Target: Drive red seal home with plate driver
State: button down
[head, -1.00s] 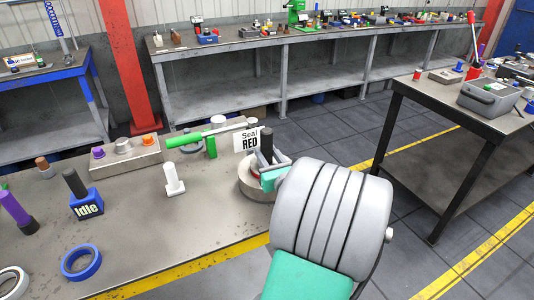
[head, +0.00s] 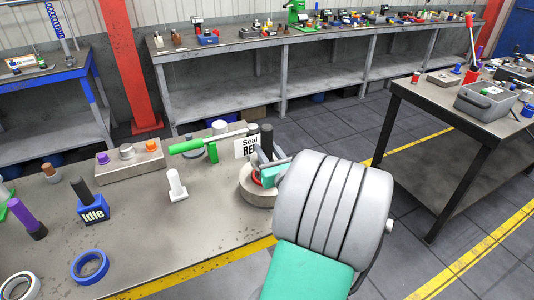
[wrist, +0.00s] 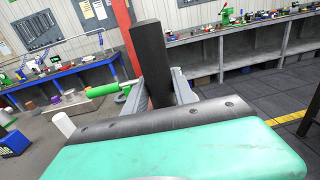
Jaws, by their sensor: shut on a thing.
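My gripper (head: 265,163) is shut on a tall dark handle, which I take to be the plate driver (head: 267,140). It is over the round metal block (head: 257,196) near the bench's right end. In the wrist view the dark handle (wrist: 150,65) stands upright between the fingers (wrist: 162,88). A red ring, likely the red seal (head: 256,181), shows partly at the block's top, beside and below the fingers. My gripper hides the driver's lower end, so I cannot tell whether it touches the seal. A white "Seal RED" sign (head: 244,147) stands behind.
A green-handled lever (head: 190,145) reaches towards the block from the left. A white peg (head: 175,185), a blue "Idle" block (head: 92,209), a purple-handled tool (head: 27,218) and a blue tape ring (head: 90,267) stand on the bench (head: 170,245). Its front middle is clear.

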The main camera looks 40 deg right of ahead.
jog(key=shift+r, duration=0.2)
notch_tip(320, 180, up, 2)
jog(key=shift+r+p, duration=0.1)
jog(key=shift+p, duration=1.1)
jog(key=shift+f, duration=0.2)
jog(key=shift+f+b, duration=2)
jog(key=shift+f, duration=0.8)
jog(key=shift+f, duration=0.1)
jog(key=shift+f+b, duration=0.45)
jog(key=shift+f, duration=0.2)
